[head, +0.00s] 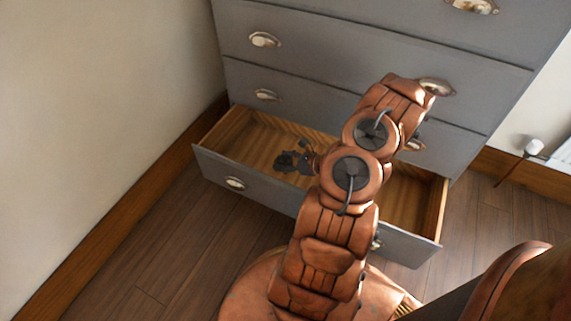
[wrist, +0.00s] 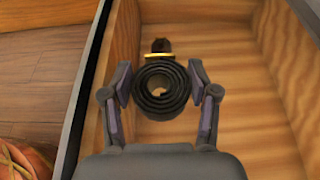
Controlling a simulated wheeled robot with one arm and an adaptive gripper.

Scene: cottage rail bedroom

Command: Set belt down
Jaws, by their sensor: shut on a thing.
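The belt (wrist: 160,108) is a dark roll with a gold-coloured buckle at its far side. In the wrist view it sits between the two fingers of my gripper (wrist: 160,84), which is shut on it. My gripper (head: 293,161) also shows in the head view, over the left part of the open bottom drawer (head: 258,134). The belt cannot be told apart from the dark gripper there. The wooden drawer floor (wrist: 262,122) shows below the belt. I cannot tell whether the belt touches it.
The drawer belongs to a grey dresser (head: 330,50) with metal cup handles. The drawer's inside looks bare around my gripper, though my arm hides its middle. A beige wall (head: 90,110) stands at left. Dark plank floor (head: 150,240) lies in front.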

